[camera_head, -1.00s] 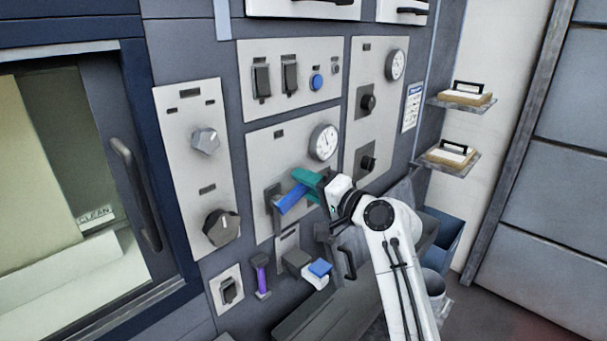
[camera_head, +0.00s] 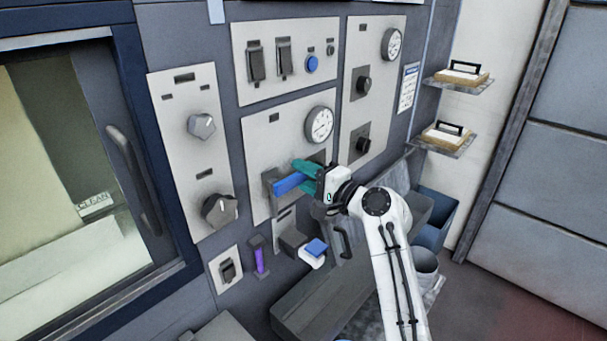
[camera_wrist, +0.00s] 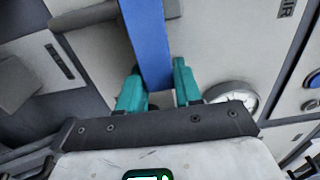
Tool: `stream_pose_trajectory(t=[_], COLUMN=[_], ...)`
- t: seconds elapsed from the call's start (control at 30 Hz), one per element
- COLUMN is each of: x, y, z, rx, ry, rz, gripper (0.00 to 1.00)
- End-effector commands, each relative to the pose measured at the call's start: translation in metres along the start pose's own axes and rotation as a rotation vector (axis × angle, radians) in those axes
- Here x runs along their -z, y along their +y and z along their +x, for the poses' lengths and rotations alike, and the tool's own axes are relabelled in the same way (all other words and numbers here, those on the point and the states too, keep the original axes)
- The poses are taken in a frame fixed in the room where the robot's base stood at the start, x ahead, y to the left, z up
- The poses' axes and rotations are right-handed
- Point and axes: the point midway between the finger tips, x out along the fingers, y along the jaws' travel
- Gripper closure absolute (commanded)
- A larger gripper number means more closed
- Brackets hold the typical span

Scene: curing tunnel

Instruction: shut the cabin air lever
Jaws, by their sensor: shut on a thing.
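The lever has a blue handle (camera_head: 288,184) on a grey mount at the left of the light panel below the round gauge (camera_head: 320,124). The handle points right and slightly up in the head view. My gripper (camera_head: 307,172) has teal fingers and is shut on the handle near its free end. In the wrist view the blue handle (camera_wrist: 147,35) runs between the two teal fingers (camera_wrist: 158,75). A label there ends in "IR"; the rest is cut off. The handle's end is partly hidden by my gripper.
Two dark knobs (camera_head: 361,145) are on the panel to the right. A purple lever (camera_head: 261,259) and a blue-topped part (camera_head: 315,248) sit below. A long dark box (camera_head: 330,292) stands under them. Shelves with handled blocks (camera_head: 445,133) are at the right.

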Motion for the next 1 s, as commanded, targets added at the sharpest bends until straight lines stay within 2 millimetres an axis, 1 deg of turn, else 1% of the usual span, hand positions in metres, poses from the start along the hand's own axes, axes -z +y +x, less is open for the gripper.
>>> stream_pose_trajectory(t=[0.13, 0.17, 0.37, 0.6, 0.73, 0.87, 1.0], x=[0.001, 0.002, 0.001, 0.0, 0.001, 0.001, 0.001], y=[0.002, 0.002, 0.002, 0.001, 0.002, 0.004, 0.004], z=[-0.001, -0.001, -0.001, -0.001, -0.007, -0.025, -0.052], rx=[-0.003, -0.003, -0.002, -0.001, -0.001, -0.001, -0.001], ry=[0.003, 0.003, 0.002, 0.001, 0.002, 0.003, 0.004], rz=[0.003, 0.003, 0.002, 0.001, 0.0, 0.0, 0.0], gripper=[1.0, 0.64, 0.45, 0.45, 0.45, 0.45, 0.45])
